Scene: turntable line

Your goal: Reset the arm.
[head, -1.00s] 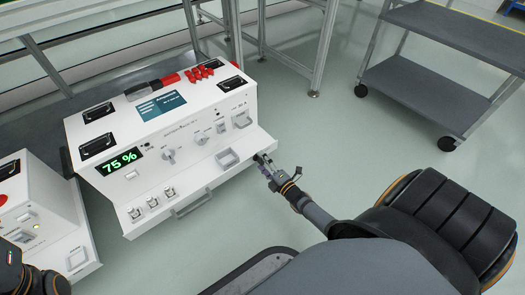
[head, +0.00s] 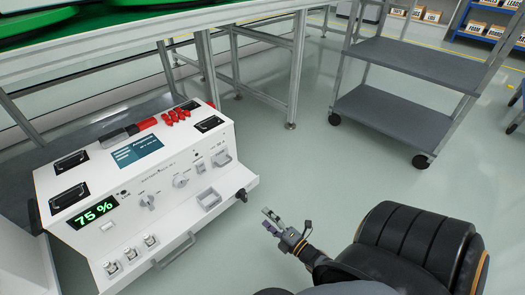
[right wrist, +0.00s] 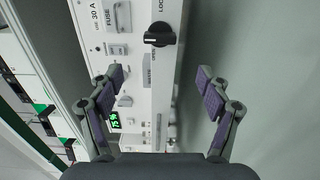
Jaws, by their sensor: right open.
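My right gripper (head: 270,222) is open and empty in the head view, a little to the right of the white machine's front right corner and apart from it. In the right wrist view its two fingers (right wrist: 161,90) are spread wide with nothing between them. The white machine (head: 170,180) has a green display reading 75 %, a blue screen, dials and red connectors on top. A black knob (head: 241,195) sits at its front right corner. The knob also shows in the right wrist view (right wrist: 160,35), beyond the fingertips. My left gripper is out of view.
A grey two-shelf cart (head: 395,115) stands at the back right. A metal-framed table (head: 200,28) with green tops is behind the machine. The pale floor (head: 290,165) between machine and cart is clear.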

